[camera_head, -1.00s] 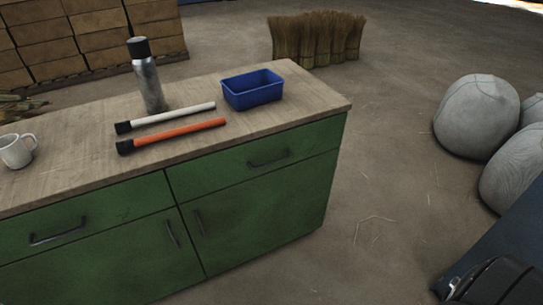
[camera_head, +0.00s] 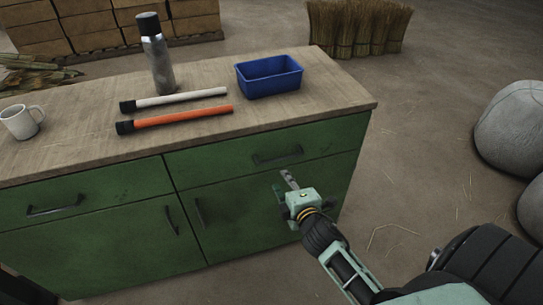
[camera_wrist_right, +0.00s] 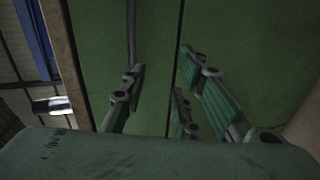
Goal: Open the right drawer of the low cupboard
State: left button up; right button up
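The low cupboard is green with a wooden top (camera_head: 90,130). Its right drawer (camera_head: 220,163) is closed, its front flush, with a dark bar handle (camera_head: 278,157). My right gripper (camera_head: 285,184) is in front of the cupboard, a little below and right of that handle. In the right wrist view the gripper (camera_wrist_right: 165,85) is open, its fingers spread before the green front. The handle (camera_wrist_right: 131,32) runs in line with the left finger's tip there; I cannot tell whether they touch. My left gripper is not in view.
On the top stand a blue bin (camera_head: 269,78), a flask (camera_head: 157,58) and a mug (camera_head: 21,122); a white stick (camera_head: 180,98) and an orange stick (camera_head: 180,117) lie there. Pale sacks (camera_head: 512,127) sit at right. Floor right of the cupboard is mostly clear.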

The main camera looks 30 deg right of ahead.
aim_at(278, 160)
jog(key=shift+n+t, duration=0.3)
jog(key=shift+t, duration=0.1)
jog(key=w, duration=0.2)
jog(key=w+d+r, duration=0.1)
jog(key=w, duration=0.2)
jog(key=w+r, duration=0.1)
jog(key=w, duration=0.2)
jog(key=shift+w+d, duration=0.2)
jog(key=shift+d, duration=0.2)
grip_shut()
